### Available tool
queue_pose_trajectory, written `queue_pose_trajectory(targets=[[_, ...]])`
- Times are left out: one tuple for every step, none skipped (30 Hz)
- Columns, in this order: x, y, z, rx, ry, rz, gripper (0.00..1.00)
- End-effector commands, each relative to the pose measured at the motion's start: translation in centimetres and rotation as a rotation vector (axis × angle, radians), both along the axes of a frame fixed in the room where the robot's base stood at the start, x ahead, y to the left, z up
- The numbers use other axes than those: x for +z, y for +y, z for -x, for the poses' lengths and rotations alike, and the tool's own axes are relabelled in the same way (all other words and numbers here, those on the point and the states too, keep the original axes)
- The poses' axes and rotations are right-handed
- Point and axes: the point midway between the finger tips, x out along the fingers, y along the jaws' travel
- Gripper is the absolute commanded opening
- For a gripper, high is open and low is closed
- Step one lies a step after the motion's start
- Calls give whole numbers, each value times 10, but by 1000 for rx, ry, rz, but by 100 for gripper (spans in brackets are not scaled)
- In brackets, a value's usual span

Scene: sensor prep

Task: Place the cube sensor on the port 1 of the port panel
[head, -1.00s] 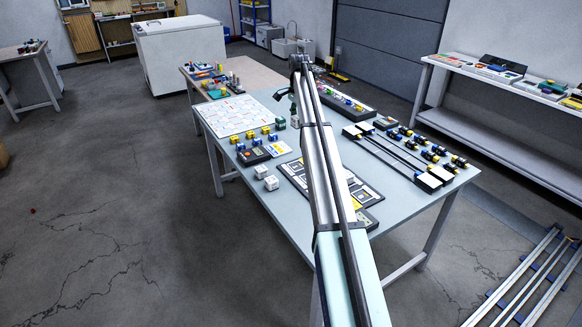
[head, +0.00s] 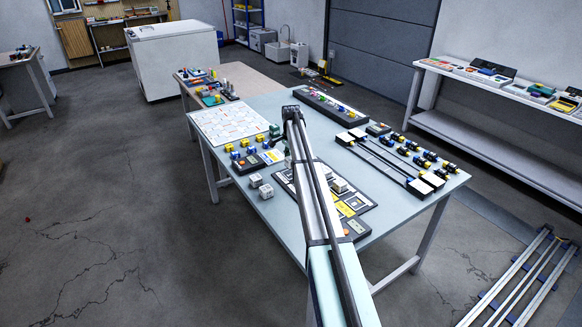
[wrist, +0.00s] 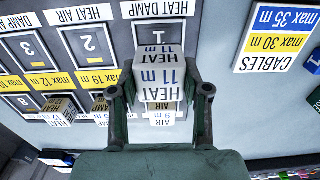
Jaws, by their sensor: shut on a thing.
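In the wrist view my gripper (wrist: 161,92) is shut on a white cube sensor (wrist: 158,78) lettered HEAT 11 m. The cube is over the port panel (wrist: 117,45), beside the printed number of port 1 (wrist: 158,36), which is headed HEAT DAMP. Whether the cube touches the panel cannot be told. Ports 2 (wrist: 90,42) and 3 (wrist: 28,48) are bare in view. Below the held cube, another lettered face (wrist: 163,117) is partly hidden by it. In the head view the arm hides most of my gripper and the held cube.
Other cubes (wrist: 60,108) stand at the panel's lower row. In the head view a white cube (head: 339,185) is on the panel right of my arm. Two loose cubes (head: 256,180) (head: 266,191) lie left of it. A cable sign (wrist: 278,35) is right of port 1.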

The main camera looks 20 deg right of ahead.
Motion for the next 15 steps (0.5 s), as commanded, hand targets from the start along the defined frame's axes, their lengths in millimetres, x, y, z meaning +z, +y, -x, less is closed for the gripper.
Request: queue_pose_trajectory(targets=[[-3,0,0,0,1,0,12],[-5,0,0,0,1,-1,12],[-9,0,1,0,2,-1,12],[-12,0,1,0,2,-1,12],[-16,0,1,0,2,-1,12],[-22,0,0,0,1,-1,12],[-26,0,0,0,2,-1,12],[-31,0,1,0,2,-1,12],[-35,0,1,0,2,-1,12],[-38,0,0,0,1,-1,12],[-40,0,0,0,1,0,12],[-41,0,0,0,0,0,12],[-42,0,0,0,0,0,12],[-42,0,0,0,-1,0,12],[-42,0,0,0,-1,0,12]])
